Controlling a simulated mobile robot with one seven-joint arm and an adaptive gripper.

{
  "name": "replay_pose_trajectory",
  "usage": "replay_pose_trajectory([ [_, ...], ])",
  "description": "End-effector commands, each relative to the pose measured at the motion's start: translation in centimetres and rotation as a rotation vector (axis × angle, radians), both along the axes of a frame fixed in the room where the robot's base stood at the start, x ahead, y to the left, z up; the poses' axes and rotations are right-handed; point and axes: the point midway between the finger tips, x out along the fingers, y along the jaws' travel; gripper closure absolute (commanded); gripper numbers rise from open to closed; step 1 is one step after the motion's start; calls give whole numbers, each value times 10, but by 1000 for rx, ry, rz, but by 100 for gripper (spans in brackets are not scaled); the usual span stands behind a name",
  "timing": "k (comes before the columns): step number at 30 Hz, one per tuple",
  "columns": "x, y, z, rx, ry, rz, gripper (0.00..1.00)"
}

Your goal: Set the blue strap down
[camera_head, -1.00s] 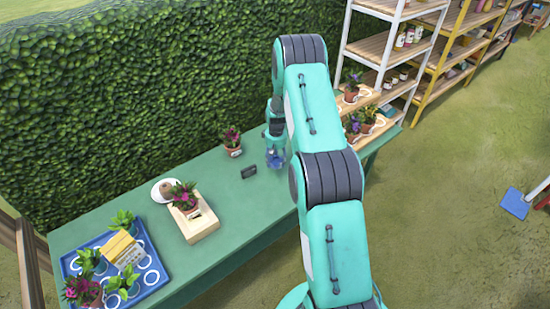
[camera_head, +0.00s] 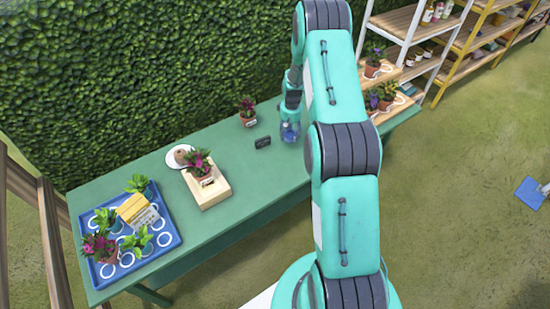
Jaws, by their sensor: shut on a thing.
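My gripper (camera_head: 290,117) points down over the green table (camera_head: 235,160), toward its far right part. It is shut on a small blue thing (camera_head: 289,134), which looks like the blue strap. The strap's shape is too small and blurred to make out, and I cannot tell whether it touches the tabletop. A small black sign (camera_head: 262,142) stands just left of it.
A potted purple flower (camera_head: 247,111) stands behind the sign. A wooden box (camera_head: 212,198) with a flower pot, a white plate (camera_head: 175,163) and a blue tray (camera_head: 166,240) with several plants are further left. More pots stand right of my arm. The front middle table is clear.

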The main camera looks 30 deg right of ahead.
Motion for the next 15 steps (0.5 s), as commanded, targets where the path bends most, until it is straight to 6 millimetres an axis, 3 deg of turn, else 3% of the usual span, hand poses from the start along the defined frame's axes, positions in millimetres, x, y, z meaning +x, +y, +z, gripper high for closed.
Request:
replay_pose_trajectory([
  [8,-19,31,3,0,0,-6,80],
  [15,-49,71,5,-1,0,-18,80],
])
